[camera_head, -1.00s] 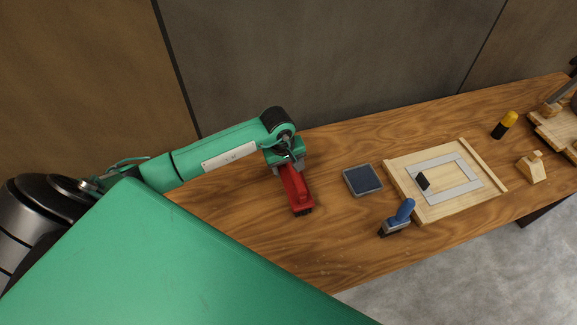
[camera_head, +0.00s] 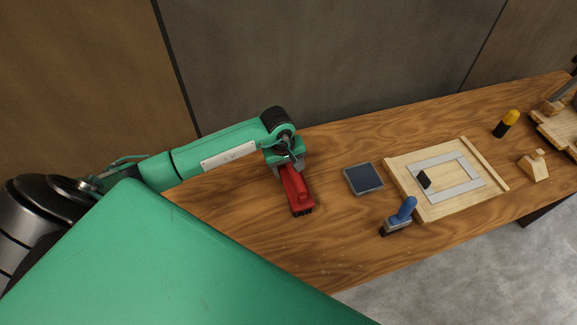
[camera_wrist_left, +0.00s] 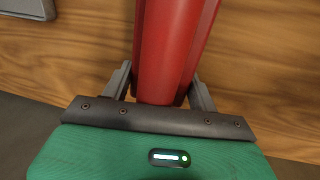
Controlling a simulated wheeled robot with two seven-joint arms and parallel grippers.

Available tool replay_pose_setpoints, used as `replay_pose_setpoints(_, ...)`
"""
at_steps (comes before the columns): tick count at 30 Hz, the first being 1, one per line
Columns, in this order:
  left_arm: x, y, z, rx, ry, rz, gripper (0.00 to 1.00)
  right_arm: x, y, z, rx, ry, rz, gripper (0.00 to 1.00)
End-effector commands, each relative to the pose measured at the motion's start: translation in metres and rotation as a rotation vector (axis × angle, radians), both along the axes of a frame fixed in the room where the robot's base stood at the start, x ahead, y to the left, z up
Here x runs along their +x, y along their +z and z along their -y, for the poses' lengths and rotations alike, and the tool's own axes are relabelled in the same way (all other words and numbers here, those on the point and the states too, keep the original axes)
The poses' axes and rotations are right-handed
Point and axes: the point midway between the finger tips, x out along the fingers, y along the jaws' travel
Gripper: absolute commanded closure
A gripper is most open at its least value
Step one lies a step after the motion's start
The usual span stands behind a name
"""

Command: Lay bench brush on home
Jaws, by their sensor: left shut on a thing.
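The bench brush (camera_head: 298,190) is red with dark bristles at its near end. My left gripper (camera_head: 291,164) is shut on its far end. The brush is over the bench top, left of a dark blue square pad with a grey rim (camera_head: 363,179). In the left wrist view the red handle (camera_wrist_left: 172,45) lies between the two grey fingers of the gripper (camera_wrist_left: 160,92). I cannot tell whether the brush touches the wood. No mark named home can be made out; the square pad may be it. My right gripper is not in view.
A blue-handled tool (camera_head: 399,217) lies right of the brush, near the bench's front edge. A wooden board with a grey frame (camera_head: 435,205) and a black piece (camera_head: 424,180) is beyond it. A yellow-and-black object (camera_head: 506,124) and a wooden block (camera_head: 533,166) are farther right.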

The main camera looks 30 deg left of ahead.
Motion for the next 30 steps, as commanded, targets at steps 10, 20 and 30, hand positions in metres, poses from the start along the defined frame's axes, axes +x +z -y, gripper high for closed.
replay_pose_setpoints(10,0.0002,0.0003,0.0,-0.001,0.0,0.001,1.0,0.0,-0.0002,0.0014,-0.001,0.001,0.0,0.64)
replay_pose_setpoints(20,0.0002,-0.003,0.0001,-0.001,0.0,0.001,1.0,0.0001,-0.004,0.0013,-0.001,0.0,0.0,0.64)
replay_pose_setpoints(30,0.0001,-0.0034,0.0,-0.001,0.0,0.001,0.27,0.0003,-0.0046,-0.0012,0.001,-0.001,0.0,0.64)
